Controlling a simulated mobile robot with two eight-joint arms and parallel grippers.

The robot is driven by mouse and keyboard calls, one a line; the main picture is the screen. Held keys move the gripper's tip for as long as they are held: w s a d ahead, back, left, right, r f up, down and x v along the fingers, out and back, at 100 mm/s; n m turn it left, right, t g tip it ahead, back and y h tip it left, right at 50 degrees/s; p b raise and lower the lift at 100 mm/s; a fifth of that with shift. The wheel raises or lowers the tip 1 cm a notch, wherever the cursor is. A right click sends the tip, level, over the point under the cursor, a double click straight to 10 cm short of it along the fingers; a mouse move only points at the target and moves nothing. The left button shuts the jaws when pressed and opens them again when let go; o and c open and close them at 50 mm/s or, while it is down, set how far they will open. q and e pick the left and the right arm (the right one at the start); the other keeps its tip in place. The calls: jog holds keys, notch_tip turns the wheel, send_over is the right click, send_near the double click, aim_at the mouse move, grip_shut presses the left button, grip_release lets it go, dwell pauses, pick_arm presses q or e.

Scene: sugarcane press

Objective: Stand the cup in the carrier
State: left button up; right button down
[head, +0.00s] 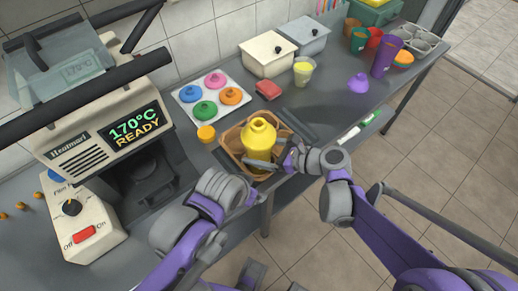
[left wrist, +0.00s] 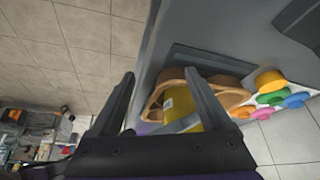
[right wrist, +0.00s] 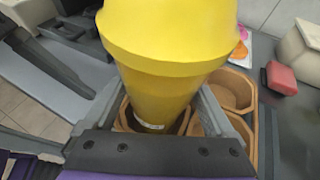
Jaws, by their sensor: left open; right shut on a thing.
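The yellow cup (head: 260,138), with a domed top, stands roughly upright at the brown carrier (head: 229,140) on the counter. My right gripper (right wrist: 160,100) is shut on the cup, with a finger on each side. In the right wrist view the cup's narrow lower end (right wrist: 152,122) is within a compartment opening of the carrier (right wrist: 250,128). I cannot tell whether it rests on the bottom. My left gripper (left wrist: 160,76) is open and empty at the carrier's near side. The cup (left wrist: 182,105) shows beyond its fingers, partly hidden by one.
A heat-seal machine (head: 110,140) stands left. A tray of colored lids (head: 212,93), a red block (head: 268,90) and pale bins (head: 268,54) are behind. A yellow-filled cup (head: 303,71), purple lid (head: 358,83) and green marker (head: 370,118) are to the right.

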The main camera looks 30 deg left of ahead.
grip_release()
jog(key=shift+f, duration=0.15)
jog(key=shift+d+r, duration=0.3)
jog(key=v, duration=1.1)
jog(key=shift+d, duration=0.2)
jog(key=s+d+f+n+t+h, duration=0.1)
jog(key=s+d+f+n+h, duration=0.1)
jog(key=d+n, duration=0.4)
jog(key=s+d+f+n+t+h, duration=0.2)
jog(key=s+d+n+h, duration=0.3)
jog(key=d, duration=0.7)
jog(key=s+d+f+n+t+h, duration=0.2)
jog(key=d+n+h, duration=0.4)
jog(key=d, duration=0.3)
jog(key=shift+s+d+f+n, duration=0.25)
jog(key=shift+s+f+n, duration=0.2)
jog(key=shift+s, duration=0.55)
